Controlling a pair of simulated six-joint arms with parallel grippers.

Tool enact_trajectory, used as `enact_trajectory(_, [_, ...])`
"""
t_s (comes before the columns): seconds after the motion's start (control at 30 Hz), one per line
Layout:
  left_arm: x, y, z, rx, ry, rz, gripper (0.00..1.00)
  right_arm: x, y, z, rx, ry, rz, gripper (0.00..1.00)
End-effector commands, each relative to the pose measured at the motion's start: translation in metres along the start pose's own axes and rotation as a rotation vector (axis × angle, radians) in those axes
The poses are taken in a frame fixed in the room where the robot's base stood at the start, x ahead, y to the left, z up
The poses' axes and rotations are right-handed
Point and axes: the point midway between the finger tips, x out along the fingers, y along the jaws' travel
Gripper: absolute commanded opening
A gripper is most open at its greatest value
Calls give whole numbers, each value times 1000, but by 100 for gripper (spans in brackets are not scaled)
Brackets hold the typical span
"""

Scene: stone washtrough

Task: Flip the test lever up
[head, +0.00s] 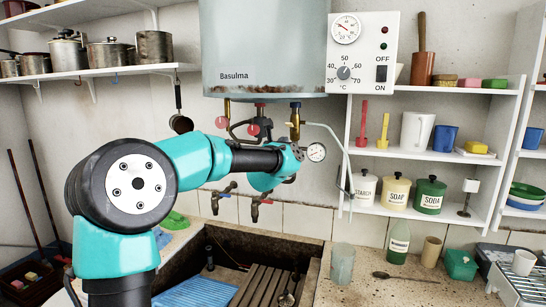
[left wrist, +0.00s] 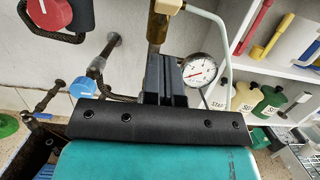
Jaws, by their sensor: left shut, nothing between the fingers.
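My left arm reaches from the left toward the pipework under the Basulma tank (head: 262,50). In the left wrist view my left gripper (left wrist: 165,62) is shut and empty, its fingers pointing up just below a brass fitting (left wrist: 158,28). In the head view the fingers are mostly hidden by my wrist. The brass fitting, with a blue top, also shows in the head view (head: 295,122). A pressure gauge (head: 316,152) is just right of my wrist; it shows in the wrist view too (left wrist: 199,70). I cannot make out the test lever for certain. My right gripper is not in view.
Red knobs (head: 254,130) hang left of the fitting. A pale pipe (head: 338,140) curves down on its right, near the shelf. A control box (head: 362,52) is on the wall. Below are taps (head: 262,204) and the stone trough (head: 310,283).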

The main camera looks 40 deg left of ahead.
Motion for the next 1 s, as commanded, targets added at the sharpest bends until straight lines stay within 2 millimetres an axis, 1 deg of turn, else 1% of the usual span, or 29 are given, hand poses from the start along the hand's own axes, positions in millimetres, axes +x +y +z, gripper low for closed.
enact_trajectory(0.03, [-10,1,2,-1,-2,0,0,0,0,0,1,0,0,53])
enact_trajectory(0.3, [-55,0,1,-1,-2,-1,0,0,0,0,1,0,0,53])
enact_trajectory(0.5, [-80,1,0,-1,-2,0,0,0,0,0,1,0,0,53])
enact_trajectory(0.67, [-88,1,0,0,-2,1,0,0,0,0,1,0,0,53])
enact_trajectory(1.0, [-88,1,-1,0,-2,1,0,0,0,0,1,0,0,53])
